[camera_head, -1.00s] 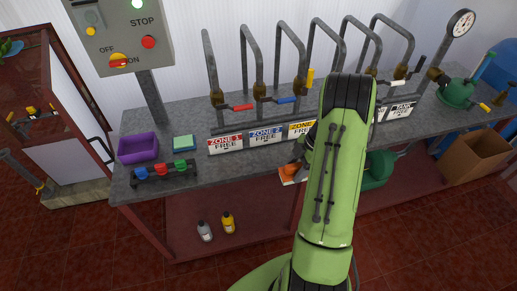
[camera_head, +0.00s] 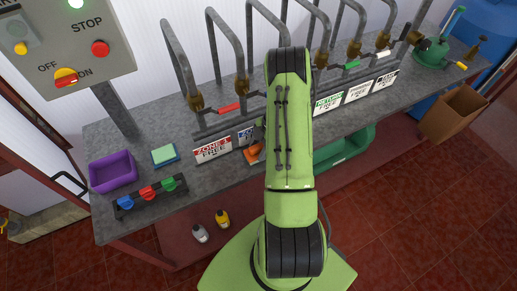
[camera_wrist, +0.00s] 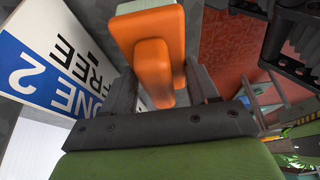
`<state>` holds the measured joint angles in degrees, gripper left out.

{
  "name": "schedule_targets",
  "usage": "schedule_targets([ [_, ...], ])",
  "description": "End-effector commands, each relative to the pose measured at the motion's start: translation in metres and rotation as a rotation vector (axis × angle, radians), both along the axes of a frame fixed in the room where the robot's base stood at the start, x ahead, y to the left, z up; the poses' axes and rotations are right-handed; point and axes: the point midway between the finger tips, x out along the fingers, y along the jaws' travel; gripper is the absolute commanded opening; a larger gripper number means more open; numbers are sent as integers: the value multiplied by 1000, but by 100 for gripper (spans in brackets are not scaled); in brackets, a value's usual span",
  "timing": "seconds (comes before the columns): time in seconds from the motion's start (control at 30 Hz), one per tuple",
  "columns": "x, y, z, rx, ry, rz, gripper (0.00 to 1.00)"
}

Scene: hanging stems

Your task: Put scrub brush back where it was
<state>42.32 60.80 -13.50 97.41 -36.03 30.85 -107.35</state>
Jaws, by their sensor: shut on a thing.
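The scrub brush (camera_wrist: 153,55) has an orange handle and a pale edge. In the wrist view it sits between the two dark fingers of my gripper (camera_wrist: 165,92), which is shut on it. In the head view the brush (camera_head: 254,152) shows as a small orange shape at the bench's front edge, below the Zone 2 sign. My green arm hides most of my gripper there. In the wrist view the Zone 2 sign (camera_wrist: 52,60) is close to the left of the brush. I cannot tell whether the brush touches the bench.
The grey bench (camera_head: 135,150) holds a purple bin (camera_head: 112,172), a green-blue sponge (camera_head: 164,155) and a rack with coloured knobs (camera_head: 148,193) at the left. Bent pipes with valves rise behind the signs.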

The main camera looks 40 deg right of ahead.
Motion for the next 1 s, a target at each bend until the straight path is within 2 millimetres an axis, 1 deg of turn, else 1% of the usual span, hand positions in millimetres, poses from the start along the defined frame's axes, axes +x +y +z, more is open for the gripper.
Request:
schedule_targets([
  [0.03, 0, 0, -8, 1, 0, -1, 35],
  [0.1, 0, 0, -14, 0, 0, 0, 35],
  [0.27, 0, 0, -15, -1, -1, 0, 35],
  [0.3, 0, -1, -15, -1, -1, 0, 62],
  [0.43, 0, 0, -15, -1, -1, 0, 82],
  [0.47, 0, 0, -15, -1, -1, 0, 85],
  [0.67, 0, 0, -14, -1, -1, 0, 85],
  [0.77, 0, -2, -11, -3, -2, -1, 85],
  [0.87, -1, -9, 3, -4, -4, -3, 85],
  [1.0, -5, -23, 38, -7, -7, -3, 85],
])
